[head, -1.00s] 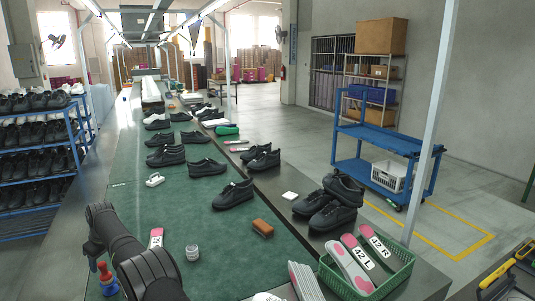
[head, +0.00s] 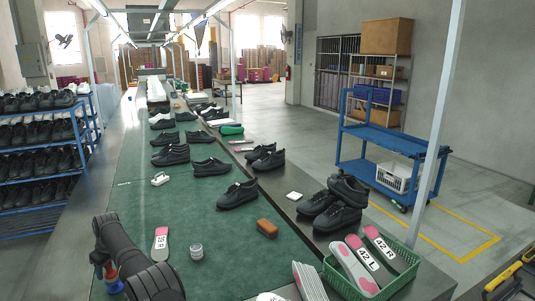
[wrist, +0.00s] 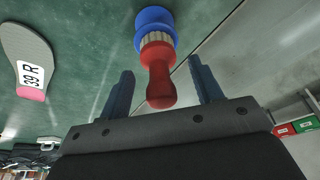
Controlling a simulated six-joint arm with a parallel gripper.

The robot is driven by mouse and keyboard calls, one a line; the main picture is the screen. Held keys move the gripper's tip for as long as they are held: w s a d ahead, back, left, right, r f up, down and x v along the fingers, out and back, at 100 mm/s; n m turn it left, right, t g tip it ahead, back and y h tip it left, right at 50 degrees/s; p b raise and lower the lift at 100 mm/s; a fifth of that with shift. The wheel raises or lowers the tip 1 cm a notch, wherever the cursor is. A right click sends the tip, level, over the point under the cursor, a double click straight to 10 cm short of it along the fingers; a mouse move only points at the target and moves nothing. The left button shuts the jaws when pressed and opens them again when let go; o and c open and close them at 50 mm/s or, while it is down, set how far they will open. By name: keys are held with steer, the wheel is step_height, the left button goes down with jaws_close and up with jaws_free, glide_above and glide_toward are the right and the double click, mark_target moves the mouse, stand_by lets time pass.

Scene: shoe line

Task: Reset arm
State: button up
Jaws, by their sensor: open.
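My gripper (wrist: 160,66) is open, with its two blue fingers spread and nothing held between them. A tool with a red handle (wrist: 158,85) and a round blue base (wrist: 155,22) appears between and beyond the fingers in the wrist view; I cannot tell its exact distance. In the head view its blue base (head: 115,287) stands on the green mat (head: 225,245), partly behind my arm. My arm (head: 125,255) is at the lower left, and its gripper end is hidden there. An insole (head: 161,245) marked 39 R lies right of my arm, and also at left in the wrist view (wrist: 28,60).
A small jar (head: 196,251) and a brown block (head: 267,228) stand on the mat. Black shoes (head: 237,194) line the belt further away. A green basket (head: 395,283) with labelled insoles is at the lower right. A blue shoe rack (head: 45,208) stands at left.

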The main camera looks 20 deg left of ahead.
steer(key=shift+a+f, duration=0.15)
steer(key=shift+f, duration=0.25)
step_height(320, 180, up, 4)
steer(key=w+d+r, duration=0.7)
steer(key=d, duration=0.3)
steer(key=w+d+f+m, duration=0.1)
steer(key=w+d+f, duration=0.1)
steer(key=d, duration=1.3)
steer(key=w+d+f+m+t, duration=0.1)
steer(key=w+d+f+m, duration=0.1)
steer(key=d, duration=1.4)
steer(key=shift+w+f, duration=0.2)
steer(key=shift+w, duration=0.65)
